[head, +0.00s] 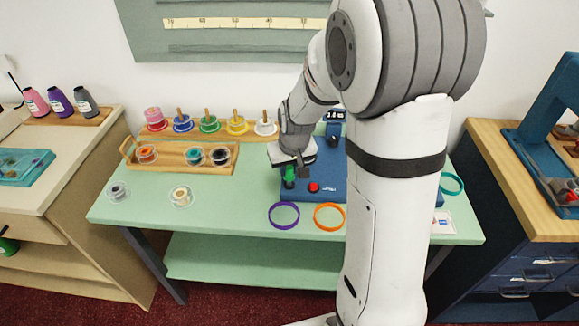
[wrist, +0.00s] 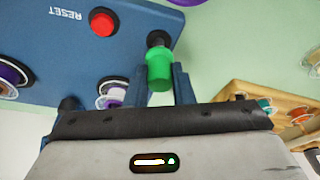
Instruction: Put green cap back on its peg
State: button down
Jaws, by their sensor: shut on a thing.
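The green cap (head: 289,174) is between the fingers of my gripper (head: 290,160), over the front left corner of a blue station (head: 318,188). In the wrist view the green cap (wrist: 159,72) sits between the two fingertips of my gripper (wrist: 160,84), which is shut on it. A black post-like piece (wrist: 157,39) shows at the cap's far end, by the edge of the blue station. I cannot tell whether the cap is touching or seated on it. A red reset button (head: 314,187) is to the right of the cap.
A purple ring (head: 284,215) and an orange ring (head: 329,216) lie in front of the station. A wooden tray (head: 180,168) with small spools stands left. Several coloured spools (head: 209,124) line the back. My arm hides the station's right part.

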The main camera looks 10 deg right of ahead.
jog(key=shift+f, duration=0.15)
jog(key=shift+f+b, duration=1)
jog(key=shift+f, duration=0.1)
jog(key=c, duration=1.2)
grip_release()
jog(key=shift+o, duration=0.2)
jog(key=shift+r, duration=0.1)
jog(key=shift+r+p, duration=2.4)
jog(key=shift+r, duration=1.1)
